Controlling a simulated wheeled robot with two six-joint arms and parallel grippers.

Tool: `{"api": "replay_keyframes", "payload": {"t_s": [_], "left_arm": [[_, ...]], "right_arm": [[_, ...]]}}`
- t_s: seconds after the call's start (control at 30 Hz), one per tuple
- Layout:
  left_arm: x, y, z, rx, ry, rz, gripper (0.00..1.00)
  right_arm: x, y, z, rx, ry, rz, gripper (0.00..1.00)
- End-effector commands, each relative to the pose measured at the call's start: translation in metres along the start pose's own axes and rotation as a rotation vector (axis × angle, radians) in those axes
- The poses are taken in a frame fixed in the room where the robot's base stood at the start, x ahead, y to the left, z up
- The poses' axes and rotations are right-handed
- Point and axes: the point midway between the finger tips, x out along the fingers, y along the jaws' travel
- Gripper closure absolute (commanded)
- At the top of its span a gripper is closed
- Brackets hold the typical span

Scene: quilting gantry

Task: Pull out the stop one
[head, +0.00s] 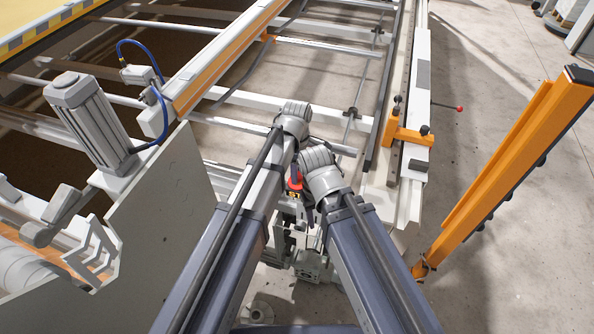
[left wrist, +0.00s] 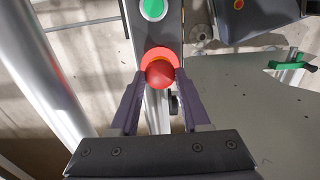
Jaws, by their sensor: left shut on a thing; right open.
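A round red stop button (left wrist: 159,74) with an orange-red collar sits on a grey control box in the left wrist view. My left gripper (left wrist: 160,82) is shut on the red button, one purple finger on each side of it. In the head view a small red part with a yellow label (head: 295,184) shows between my two wrists; the left fingers are hidden there. My right arm's wrist (head: 322,172) is lower and close to the right of the left one. My right gripper is open, mostly hidden below its wrist.
A green button (left wrist: 153,8) sits on the same box, beyond the red one. A grey panel (head: 165,225) stands left of my arms. The quilting frame's rails (head: 235,50) fill the back. A leaning orange post (head: 510,160) stands at right, with bare floor (head: 480,80) around it.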

Motion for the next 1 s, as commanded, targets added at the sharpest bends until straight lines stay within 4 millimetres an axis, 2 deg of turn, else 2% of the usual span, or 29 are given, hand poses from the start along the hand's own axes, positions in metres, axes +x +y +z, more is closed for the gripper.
{"api": "replay_keyframes", "payload": {"t_s": [0.23, 0.47, 0.73, 0.77, 1.0], "left_arm": [[-0.002, 0.0, 0.0, 0.0, 0.0, 0.0, 1.0], [-0.021, 0.0, 0.0, 0.0, 0.0, 0.0, 1.0], [-0.018, 0.0, 0.0, 0.0, 0.0, 0.001, 1.0], [-0.018, 0.0, 0.0, 0.0, 0.0, 0.001, 0.53], [-0.018, 0.0, 0.0, 0.0, 0.0, 0.0, 0.26]], "right_arm": [[-0.002, 0.0, 0.0, 0.0, 0.0, 0.0, 0.5], [-0.02, 0.002, 0.001, 0.0, 0.0, 0.0, 0.5], [-0.018, 0.002, 0.001, 0.0, 0.0, 0.0, 0.5], [-0.018, 0.002, 0.001, 0.0, 0.0, 0.0, 0.5], [-0.018, 0.002, 0.001, 0.0, 0.0, 0.0, 0.5]]}}
